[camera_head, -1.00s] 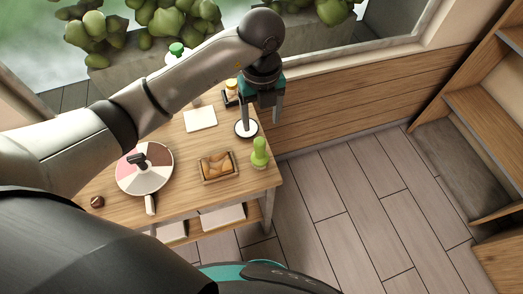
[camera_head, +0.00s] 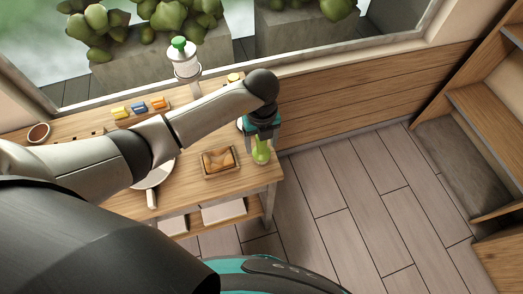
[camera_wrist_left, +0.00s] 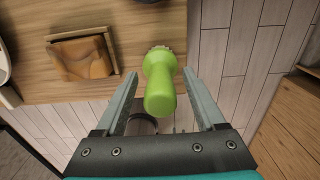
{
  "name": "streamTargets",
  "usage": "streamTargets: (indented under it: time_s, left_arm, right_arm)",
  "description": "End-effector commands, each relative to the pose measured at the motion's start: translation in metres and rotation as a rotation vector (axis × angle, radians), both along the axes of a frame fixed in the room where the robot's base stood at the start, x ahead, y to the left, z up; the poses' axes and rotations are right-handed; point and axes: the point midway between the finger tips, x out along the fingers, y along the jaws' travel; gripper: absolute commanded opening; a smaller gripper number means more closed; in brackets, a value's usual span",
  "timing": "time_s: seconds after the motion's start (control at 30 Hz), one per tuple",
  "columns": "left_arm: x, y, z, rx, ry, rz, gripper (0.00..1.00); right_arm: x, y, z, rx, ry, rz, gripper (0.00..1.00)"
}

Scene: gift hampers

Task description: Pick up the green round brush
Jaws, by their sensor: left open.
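The green round brush (camera_head: 261,152) stands on the wooden table near its right edge in the head view. In the left wrist view the brush (camera_wrist_left: 160,82) shows its green handle toward the camera, with bristles at the far end. My left gripper (camera_head: 261,143) is above the brush with its fingers pointing down. In the left wrist view the open gripper (camera_wrist_left: 158,88) has one finger on each side of the handle, with a visible gap on both sides. The right gripper is not in view.
A small tray (camera_head: 234,167) with brown contents sits left of the brush. A round pan-like plate (camera_head: 149,178) is partly hidden by my arm. A white bottle with green cap (camera_head: 184,62) stands at the back. Floor (camera_head: 345,190) lies open to the right.

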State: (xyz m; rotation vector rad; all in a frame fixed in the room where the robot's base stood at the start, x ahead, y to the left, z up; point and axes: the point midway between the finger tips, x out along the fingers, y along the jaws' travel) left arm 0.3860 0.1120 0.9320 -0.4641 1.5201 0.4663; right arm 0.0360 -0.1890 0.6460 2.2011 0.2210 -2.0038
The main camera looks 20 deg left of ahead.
Motion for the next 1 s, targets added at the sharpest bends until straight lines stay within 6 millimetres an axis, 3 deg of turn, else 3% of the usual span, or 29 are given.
streamTargets:
  time_s: [0.2,0.8,1.0]
  left_arm:
    - [-0.0001,-0.0003,-0.0001,0.0,0.0,0.0,0.69]
    - [0.0001,-0.0003,0.0003,-0.001,-0.001,0.0,0.02]
    - [0.0004,-0.0004,0.0005,-0.001,-0.001,0.0,0.0]
  right_arm:
    - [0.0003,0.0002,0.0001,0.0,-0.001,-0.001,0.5]
    - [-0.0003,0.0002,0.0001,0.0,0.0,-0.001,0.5]
    - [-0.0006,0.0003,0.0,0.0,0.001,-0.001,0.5]
